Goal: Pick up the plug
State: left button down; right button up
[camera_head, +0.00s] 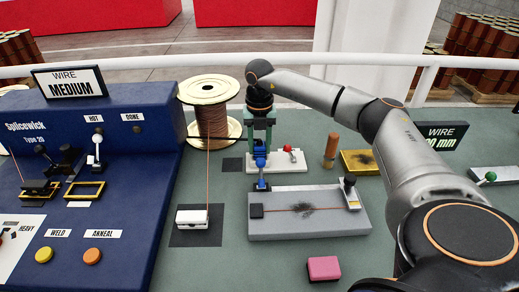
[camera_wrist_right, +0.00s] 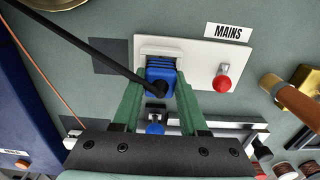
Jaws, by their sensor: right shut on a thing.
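The blue plug (camera_wrist_right: 161,82), with a black cable running off to the upper left, is between the green fingers of my right gripper (camera_wrist_right: 160,95) in the right wrist view. The gripper is shut on it. In the head view my right gripper (camera_head: 262,145) points down at the white MAINS plate (camera_head: 291,164), and its fingers partly hide the plug. The plug overlaps a white block on the plate (camera_wrist_right: 205,60); I cannot tell whether it is seated or just above. My left gripper is not in view.
A red knob (camera_wrist_right: 222,84) stands on the plate beside the plug. A blue-knobbed lever (camera_head: 261,163) is close in front, at the grey block (camera_head: 335,222). A wire spool (camera_head: 209,90) is to the left; a copper-brown cylinder (camera_head: 330,148) stands right.

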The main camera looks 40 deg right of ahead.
grip_shut()
